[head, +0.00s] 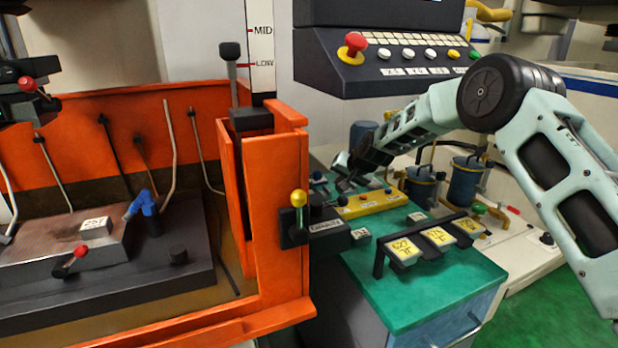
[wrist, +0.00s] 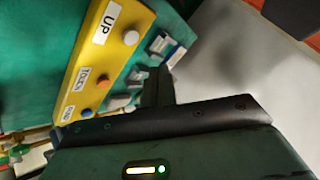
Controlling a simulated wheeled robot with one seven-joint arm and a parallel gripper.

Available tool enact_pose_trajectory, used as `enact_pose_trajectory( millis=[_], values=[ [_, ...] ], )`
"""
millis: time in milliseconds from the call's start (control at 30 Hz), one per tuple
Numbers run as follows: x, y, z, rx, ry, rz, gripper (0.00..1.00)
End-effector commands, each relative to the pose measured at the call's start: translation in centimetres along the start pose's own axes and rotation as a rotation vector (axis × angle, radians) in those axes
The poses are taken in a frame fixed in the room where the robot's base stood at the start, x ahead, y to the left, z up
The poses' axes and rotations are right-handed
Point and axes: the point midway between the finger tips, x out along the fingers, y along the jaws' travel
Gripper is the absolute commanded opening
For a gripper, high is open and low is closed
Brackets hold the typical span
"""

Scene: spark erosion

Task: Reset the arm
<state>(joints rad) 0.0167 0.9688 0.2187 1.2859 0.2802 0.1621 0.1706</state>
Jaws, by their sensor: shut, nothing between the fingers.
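My gripper (head: 344,172) is at the end of my pale green arm in the head view, low over the green-topped cabinet, beside the yellow button box (head: 372,203). In the wrist view my gripper (wrist: 158,82) shows as dark fingers that are shut with nothing between them. The same yellow button box, with a label reading UP and several round buttons, lies to the upper left there. The fingertips appear beside the box, not on its buttons; the exact gap is hard to tell. In the head view the fingers are small and partly hidden by the wrist.
The orange tank (head: 275,215) with a lever stands left of my gripper. A control panel (head: 385,55) with a red stop button hangs above. A rack with yellow tags (head: 437,238) sits at the front of the green top (head: 430,298). Blue canisters (head: 465,180) stand behind.

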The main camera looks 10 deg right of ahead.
Motion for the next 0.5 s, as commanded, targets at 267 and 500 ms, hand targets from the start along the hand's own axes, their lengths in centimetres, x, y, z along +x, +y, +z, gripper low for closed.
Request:
enact_pose_trajectory(
  millis=[267, 500],
  values=[
    [-10.2, 2.4, 4.2, -0.171, -0.109, 0.115, 0.0],
    [-22.1, 7.8, 11.3, -0.309, -0.239, 0.243, 0.0]
  ],
)
